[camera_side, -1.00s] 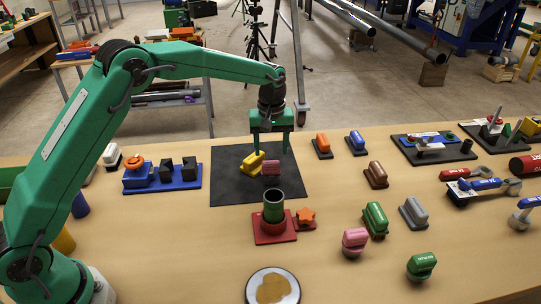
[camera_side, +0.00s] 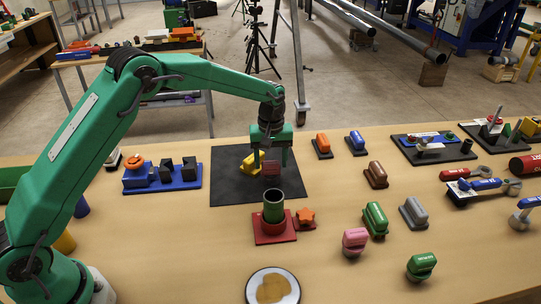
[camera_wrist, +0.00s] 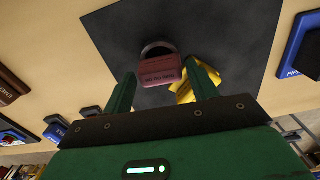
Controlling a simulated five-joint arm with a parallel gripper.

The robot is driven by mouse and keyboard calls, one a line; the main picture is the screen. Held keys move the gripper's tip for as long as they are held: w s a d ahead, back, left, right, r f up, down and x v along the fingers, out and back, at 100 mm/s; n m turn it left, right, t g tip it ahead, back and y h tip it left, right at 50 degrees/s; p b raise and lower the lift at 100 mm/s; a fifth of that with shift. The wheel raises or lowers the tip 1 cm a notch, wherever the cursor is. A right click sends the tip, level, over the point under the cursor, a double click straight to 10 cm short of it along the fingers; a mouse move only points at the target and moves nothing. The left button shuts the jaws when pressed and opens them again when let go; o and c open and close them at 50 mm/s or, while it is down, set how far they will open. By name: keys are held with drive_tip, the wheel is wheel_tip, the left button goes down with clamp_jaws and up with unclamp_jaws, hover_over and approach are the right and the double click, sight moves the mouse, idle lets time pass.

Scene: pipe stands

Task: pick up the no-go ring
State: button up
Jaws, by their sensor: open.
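A mauve-pink block (camera_side: 271,168) sits on the black mat (camera_side: 226,188). In the wrist view the mauve block (camera_wrist: 162,70) carries small lettering too small to read surely, and a dark metal ring (camera_wrist: 157,48) shows at its far side; I take this for the no-go ring. A yellow piece (camera_side: 247,163) stands just left of it, and in the wrist view the yellow piece (camera_wrist: 184,93) is partly behind a finger. My gripper (camera_side: 271,162) is open over the mauve block. In the wrist view my gripper's fingertips (camera_wrist: 160,72) are on either side of the block, with nothing clamped.
A blue fixture (camera_side: 180,183) is left of the mat. Orange (camera_side: 323,141) and blue (camera_side: 355,137) blocks stand to the right. The mat's front part is bare.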

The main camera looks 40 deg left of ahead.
sight(271, 162)
drive_tip(key=shift+f, duration=1.65)
drive_tip(key=c, duration=0.7)
